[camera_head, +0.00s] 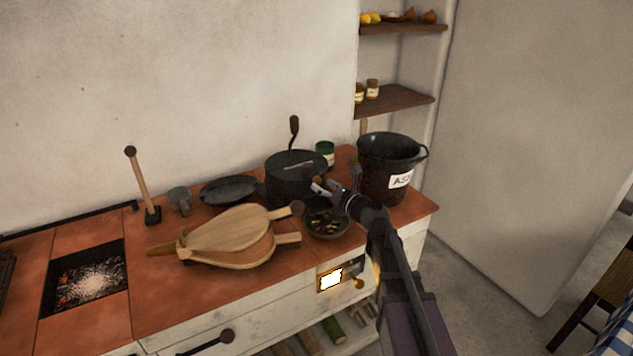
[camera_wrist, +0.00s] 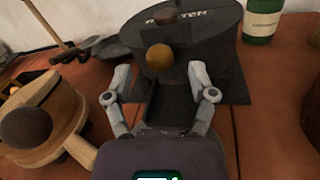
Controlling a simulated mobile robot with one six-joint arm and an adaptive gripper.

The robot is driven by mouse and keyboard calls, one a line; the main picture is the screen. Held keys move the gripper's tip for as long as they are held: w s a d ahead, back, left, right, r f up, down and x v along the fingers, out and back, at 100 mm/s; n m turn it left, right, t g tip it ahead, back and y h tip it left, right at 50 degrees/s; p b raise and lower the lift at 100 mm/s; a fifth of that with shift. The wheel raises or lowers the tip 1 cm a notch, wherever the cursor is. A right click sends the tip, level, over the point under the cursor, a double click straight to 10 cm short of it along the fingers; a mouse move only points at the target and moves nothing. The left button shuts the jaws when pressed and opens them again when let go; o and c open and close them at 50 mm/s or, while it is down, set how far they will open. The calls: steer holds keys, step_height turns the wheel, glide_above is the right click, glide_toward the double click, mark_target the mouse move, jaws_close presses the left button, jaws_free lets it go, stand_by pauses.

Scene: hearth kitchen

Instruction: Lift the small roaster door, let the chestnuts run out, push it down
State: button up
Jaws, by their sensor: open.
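The black roaster (camera_head: 288,186) is a round drum on the counter with a crank handle (camera_head: 294,126) on top. In the wrist view the roaster (camera_wrist: 205,45) fills the top, with white lettering. A round brass-brown knob (camera_wrist: 159,57) sticks out from its front, above a dark chute (camera_wrist: 168,105). My gripper (camera_wrist: 160,73) is open, its fingers on either side of and just short of the knob, with nothing held. In the head view my gripper (camera_head: 328,187) is at the roaster's front right. A dark bowl (camera_head: 312,232) holding chestnut-like pieces (camera_head: 326,222) stands below it.
Wooden bellows (camera_head: 232,236) lie left of the bowl. An ember pit (camera_head: 90,282) is far left.

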mark_target(317, 181)
steer(key=shift+x, duration=1.7)
jaws_close()
